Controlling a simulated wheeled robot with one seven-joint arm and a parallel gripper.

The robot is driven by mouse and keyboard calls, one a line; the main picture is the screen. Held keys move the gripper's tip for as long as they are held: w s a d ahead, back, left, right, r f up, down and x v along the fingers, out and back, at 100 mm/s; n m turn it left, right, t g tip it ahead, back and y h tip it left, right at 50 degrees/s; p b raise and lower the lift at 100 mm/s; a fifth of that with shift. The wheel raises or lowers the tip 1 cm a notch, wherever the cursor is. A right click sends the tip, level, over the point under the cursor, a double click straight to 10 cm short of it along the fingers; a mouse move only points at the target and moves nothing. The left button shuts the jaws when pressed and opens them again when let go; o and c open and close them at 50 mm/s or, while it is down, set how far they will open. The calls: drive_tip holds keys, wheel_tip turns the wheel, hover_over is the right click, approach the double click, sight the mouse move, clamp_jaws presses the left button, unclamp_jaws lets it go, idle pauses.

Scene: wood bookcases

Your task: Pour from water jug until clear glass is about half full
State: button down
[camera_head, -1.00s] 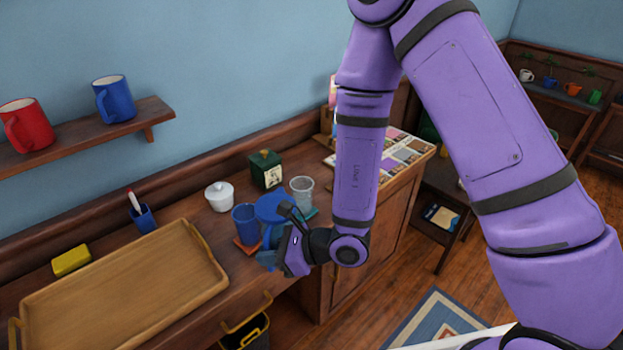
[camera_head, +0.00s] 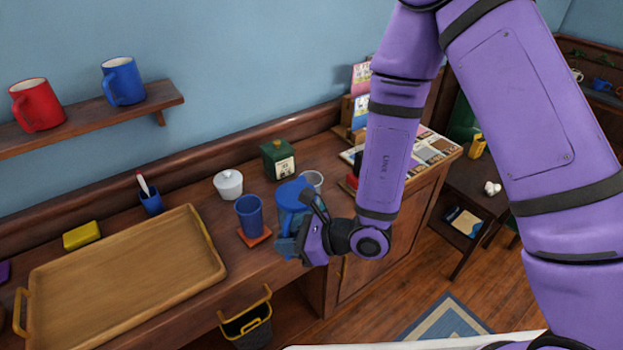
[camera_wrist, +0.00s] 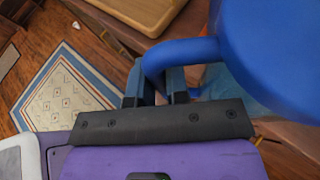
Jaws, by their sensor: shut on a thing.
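The water jug (camera_head: 293,193) has a blue lid and handle and a see-through bluish body. My gripper (camera_head: 302,236) is shut on its handle. In the wrist view the blue handle (camera_wrist: 178,54) lies between my two fingers (camera_wrist: 158,84), and the blue lid (camera_wrist: 280,50) fills the upper right. The jug looks close to upright; whether its base touches the counter is hidden. The clear glass (camera_head: 314,178) stands just behind and right of the jug, its lower part hidden by it. Its water level cannot be seen.
A white lidded pot (camera_head: 228,184) and a green box (camera_head: 277,159) are behind. A wooden tray (camera_head: 120,275) fills the left counter (camera_head: 240,273).

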sight(294, 198)
drive_tip(key=shift+w+d+r+m+g, duration=0.1)
drive_tip(key=shift+w+r+m+g, duration=0.15)
drive_tip(key=shift+r, duration=0.25)
drive_tip(key=shift+w+r+m+g, duration=0.15)
drive_tip(key=shift+w+r+m, duration=0.05)
drive_tip(key=shift+r+m, duration=0.2)
drive_tip(key=shift+w+d+r+m+g+y, duration=0.15)
drive_tip(key=shift+w+r+m+g+y, duration=0.15)
drive_tip(key=shift+w+r+m+g, duration=0.35)
drive_tip(key=shift+w+d+r+m+g+y, duration=0.1)
drive_tip(key=shift+w+d+r+m+g, duration=0.1)
drive_tip(key=shift+w+r+m, duration=0.25)
drive_tip(key=shift+w+d+r+m+g+y, duration=0.15)
drive_tip(key=shift+w+m, duration=0.15)
drive_tip(key=shift+w, duration=0.35)
drive_tip(key=shift+w+d+r+m+g+y, duration=0.1)
drive_tip(key=shift+w+r+m+g, duration=0.1)
drive_tip(key=shift+w+r+m, duration=0.25)
drive_tip(key=shift+w+a+f, duration=0.1)
drive_tip(key=shift+w, duration=0.05)
drive_tip(key=shift+w+d+r+m+g, duration=0.2)
drive_tip(key=shift+w+r+m+g, duration=0.1)
drive_tip(key=shift+w+m, duration=0.3)
drive_tip(key=shift+w+d+r+m+g+y+p, duration=0.1)
drive_tip(key=shift+w+r+m+g+y+p, duration=0.15)
drive_tip(key=shift+r, duration=0.25)
drive_tip(key=shift+w+r+m+g+y+p, duration=0.1)
drive_tip(key=shift+w+r+m+y, duration=0.2)
drive_tip(key=shift+r, duration=0.2)
